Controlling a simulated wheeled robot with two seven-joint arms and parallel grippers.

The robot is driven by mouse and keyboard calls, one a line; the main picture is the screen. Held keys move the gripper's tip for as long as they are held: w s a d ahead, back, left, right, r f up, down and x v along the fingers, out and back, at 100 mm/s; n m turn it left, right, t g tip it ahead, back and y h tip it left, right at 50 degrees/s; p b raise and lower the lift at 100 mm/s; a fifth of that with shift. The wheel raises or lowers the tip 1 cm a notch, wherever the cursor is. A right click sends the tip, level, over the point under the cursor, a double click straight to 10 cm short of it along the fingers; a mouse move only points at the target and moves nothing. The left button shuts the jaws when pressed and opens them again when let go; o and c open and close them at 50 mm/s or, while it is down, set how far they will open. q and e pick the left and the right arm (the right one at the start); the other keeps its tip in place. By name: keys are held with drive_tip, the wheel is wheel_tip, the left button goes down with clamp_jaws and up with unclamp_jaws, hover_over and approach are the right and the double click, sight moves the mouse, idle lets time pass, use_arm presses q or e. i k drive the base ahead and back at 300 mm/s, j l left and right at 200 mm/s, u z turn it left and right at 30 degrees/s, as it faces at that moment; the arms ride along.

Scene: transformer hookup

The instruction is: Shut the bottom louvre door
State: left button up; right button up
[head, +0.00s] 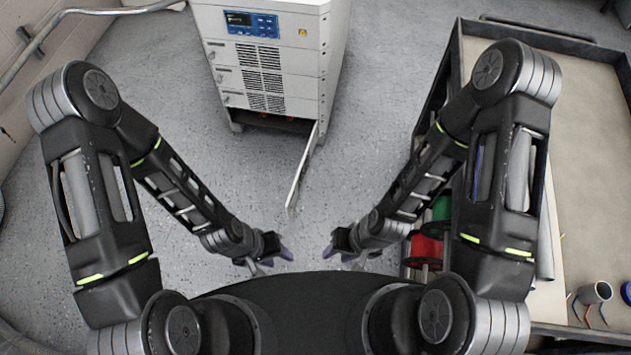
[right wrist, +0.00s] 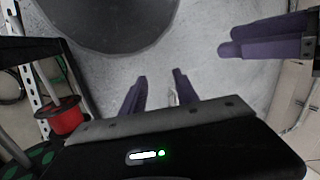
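The bottom louvre door (head: 301,169) is a thin pale panel, swung open and seen nearly edge-on, reaching from the lower right of the white cabinet (head: 267,60) toward me. The opening behind it is dark, with a little orange inside. My left gripper (head: 265,266) is to the left and nearer me than the door's free edge, apart from it. My right gripper (head: 341,255) is to the right and nearer me, also apart. In the right wrist view its two purple fingers (right wrist: 157,92) stand apart with only floor between them. The left gripper's purple fingers (right wrist: 268,38) show at the upper right.
A workbench or cart (head: 590,150) stands at the right, with a grey cup (head: 594,292) and coloured wires on top. Red (head: 424,250) and green spools sit on its lower level. A pipe rail (head: 50,30) runs along the left wall. The floor around the door is clear.

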sight(298, 180)
drive_tip(key=k, duration=0.6)
drive_tip(key=z, duration=1.75)
drive_tip(key=j, duration=0.7)
drive_tip(key=k+j, duration=0.15)
drive_tip(key=j, duration=0.55)
